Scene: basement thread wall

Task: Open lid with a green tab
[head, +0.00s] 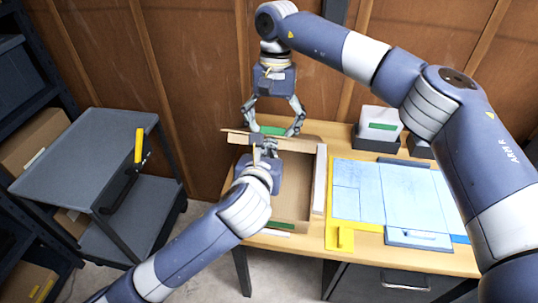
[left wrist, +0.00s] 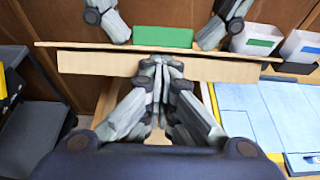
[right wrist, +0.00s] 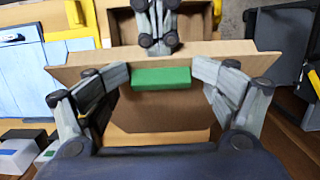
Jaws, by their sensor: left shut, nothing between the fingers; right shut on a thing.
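The cardboard box (head: 292,198) stands on the wooden table, its inside visible from above. Its cardboard lid (head: 302,145) is raised at the back of the box and shows nearly edge-on. The green tab (head: 272,130) is on the lid's far side; it also shows in the right wrist view (right wrist: 161,78). My right gripper (head: 272,128) reaches down behind the lid, its widely spread fingers on either side of the green tab. My left gripper (head: 264,143) is shut and empty at the lid's near side; its fingertips meet the lid in the left wrist view (left wrist: 163,65).
Another green strip (head: 279,226) lies at the box's front. Right of the box are a blue sheet (head: 400,195) with yellow edging and a white bin (head: 380,123) with a green label. A grey cart (head: 85,150) stands left. Wooden wall behind.

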